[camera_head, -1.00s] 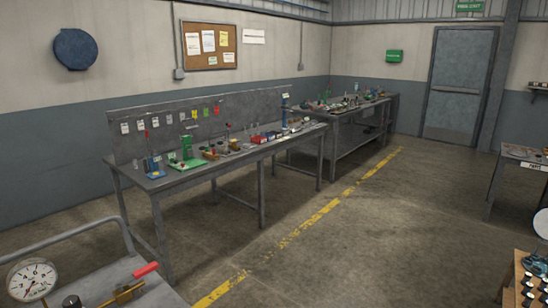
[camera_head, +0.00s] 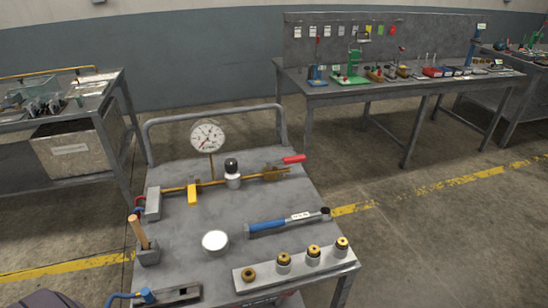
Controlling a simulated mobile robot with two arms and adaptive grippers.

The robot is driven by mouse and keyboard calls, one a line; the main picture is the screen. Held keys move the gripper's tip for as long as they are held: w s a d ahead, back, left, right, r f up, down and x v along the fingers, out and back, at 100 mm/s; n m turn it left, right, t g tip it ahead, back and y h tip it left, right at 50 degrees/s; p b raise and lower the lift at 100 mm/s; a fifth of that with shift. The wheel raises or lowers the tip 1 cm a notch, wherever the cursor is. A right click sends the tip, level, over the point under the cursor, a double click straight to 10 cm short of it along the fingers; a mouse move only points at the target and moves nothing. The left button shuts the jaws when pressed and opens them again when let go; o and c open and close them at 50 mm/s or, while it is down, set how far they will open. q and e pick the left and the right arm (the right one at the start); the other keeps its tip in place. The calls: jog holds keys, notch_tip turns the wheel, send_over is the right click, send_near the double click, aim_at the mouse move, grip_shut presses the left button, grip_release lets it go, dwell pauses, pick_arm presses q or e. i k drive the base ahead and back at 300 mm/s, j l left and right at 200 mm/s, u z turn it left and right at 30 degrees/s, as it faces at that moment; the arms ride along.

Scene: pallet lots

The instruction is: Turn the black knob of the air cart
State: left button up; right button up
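The air cart (camera_head: 185,238) stands in front of me with a grey top and a tubular handle rail at its far side. A black knob (camera_head: 231,165) sits upright on a white body on the brass pipe (camera_head: 212,184). A round white gauge (camera_head: 208,136) stands on a stem behind and left of the knob. A red lever (camera_head: 294,159) is at the pipe's right end, and a yellow lever (camera_head: 193,193) hangs left of the knob. Neither of my grippers is in view.
A blue-handled tool (camera_head: 285,222), a white round piece (camera_head: 215,241) and a strip with brass fittings (camera_head: 292,263) lie on the cart's near half. A workbench (camera_head: 25,125) stands left, and a long bench (camera_head: 400,92) stands behind right. Floor right of the cart is clear.

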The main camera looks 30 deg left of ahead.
aim_at(231, 164)
jog(key=u, duration=1.2)
